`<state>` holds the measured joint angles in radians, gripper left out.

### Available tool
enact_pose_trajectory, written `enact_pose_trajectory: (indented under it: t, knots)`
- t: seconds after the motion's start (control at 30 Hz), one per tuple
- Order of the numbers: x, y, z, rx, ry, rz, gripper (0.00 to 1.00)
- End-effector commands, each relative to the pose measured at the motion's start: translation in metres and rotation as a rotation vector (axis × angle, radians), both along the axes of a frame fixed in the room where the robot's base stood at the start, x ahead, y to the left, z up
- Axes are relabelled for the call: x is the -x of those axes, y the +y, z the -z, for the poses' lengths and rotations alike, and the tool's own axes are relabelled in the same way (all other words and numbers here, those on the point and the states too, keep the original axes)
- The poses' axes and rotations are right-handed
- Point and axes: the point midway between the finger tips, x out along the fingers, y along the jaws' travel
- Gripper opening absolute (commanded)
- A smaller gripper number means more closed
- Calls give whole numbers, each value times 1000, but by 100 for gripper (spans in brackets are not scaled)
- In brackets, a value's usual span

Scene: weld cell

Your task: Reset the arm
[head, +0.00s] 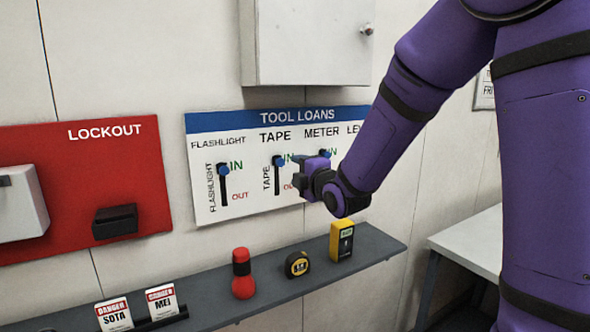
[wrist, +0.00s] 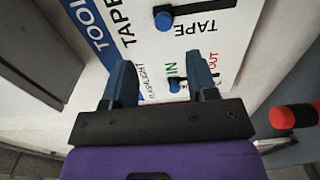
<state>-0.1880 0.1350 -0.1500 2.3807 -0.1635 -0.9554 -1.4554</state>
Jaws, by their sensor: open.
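My gripper (head: 299,168) is in front of the white tool loans board (head: 240,209), close to its tape slider (head: 277,178), with my purple arm reaching in from the upper right. In the wrist view its two dark blue fingers (wrist: 163,66) are spread apart with nothing held between them. The flashlight slider's blue knob (wrist: 175,86) shows in the gap between the fingers, farther off. The tape slider's blue knob (wrist: 163,20) shows beyond the fingers. I cannot tell whether a finger touches the board. My gripper and forearm hide part of the meter and level columns.
Below the board, a grey shelf (head: 218,312) bears a red flashlight (head: 242,274), a tape measure (head: 297,264) and a yellow meter (head: 341,241). A red lockout board (head: 75,147) is on the left. A wall cabinet (head: 305,45) hangs above. A pale table (head: 472,243) stands right.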

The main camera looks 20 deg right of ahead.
Motion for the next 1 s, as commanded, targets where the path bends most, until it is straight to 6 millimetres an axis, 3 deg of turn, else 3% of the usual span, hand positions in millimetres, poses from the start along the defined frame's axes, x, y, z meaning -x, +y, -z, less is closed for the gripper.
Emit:
enact_pose_trajectory:
  t: [0.57,0.77,1.0]
  knots:
    - [7,-4,-6,-49,42,14,53]
    - [40,-20,-20,-261,230,89,53]
    - [103,-37,-30,-570,484,243,53]
